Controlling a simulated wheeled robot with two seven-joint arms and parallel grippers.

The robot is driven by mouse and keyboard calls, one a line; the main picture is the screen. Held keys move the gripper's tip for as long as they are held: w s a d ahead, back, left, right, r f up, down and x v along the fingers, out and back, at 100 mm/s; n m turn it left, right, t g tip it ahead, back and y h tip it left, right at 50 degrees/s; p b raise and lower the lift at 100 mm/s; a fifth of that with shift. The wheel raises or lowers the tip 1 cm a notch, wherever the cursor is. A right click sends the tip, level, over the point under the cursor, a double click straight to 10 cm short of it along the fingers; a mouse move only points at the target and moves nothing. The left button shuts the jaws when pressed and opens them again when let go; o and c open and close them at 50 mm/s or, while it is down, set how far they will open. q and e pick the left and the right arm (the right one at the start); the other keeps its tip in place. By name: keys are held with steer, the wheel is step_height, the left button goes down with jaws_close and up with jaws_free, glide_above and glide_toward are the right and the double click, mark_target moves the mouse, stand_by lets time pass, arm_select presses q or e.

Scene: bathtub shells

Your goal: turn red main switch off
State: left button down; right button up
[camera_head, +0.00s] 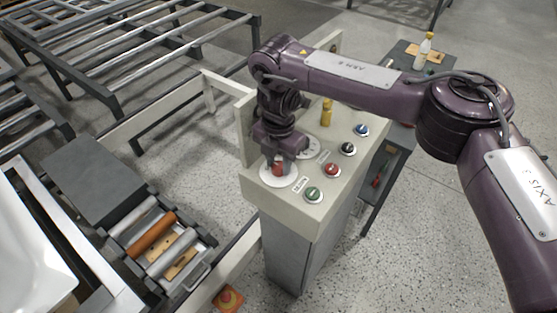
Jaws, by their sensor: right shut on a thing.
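The red main switch (278,168) sits on a round white plate at the near left corner of the control box top. My right gripper (279,160) points down over it and is shut on it. The fingers hide the upper part of the switch, so its turn angle cannot be told. The control box (262,195) is cream on a grey post. My left gripper is not in view.
Beside the switch are green (313,194), red (332,170), black (347,149) and blue (361,130) buttons. A yellow post (326,113) stands behind. A roller conveyor (140,60) is at the upper left. A bottle (425,47) stands on a dark table at the upper right.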

mark_target(278, 165)
steer(key=o, duration=0.6)
steer(key=shift+w+r, duration=0.15)
steer(key=shift+r, duration=0.05)
steer(key=o, duration=0.4)
steer(key=shift+f, duration=0.15)
step_height(278, 165, up, 8)
steer(key=shift+f, duration=0.1)
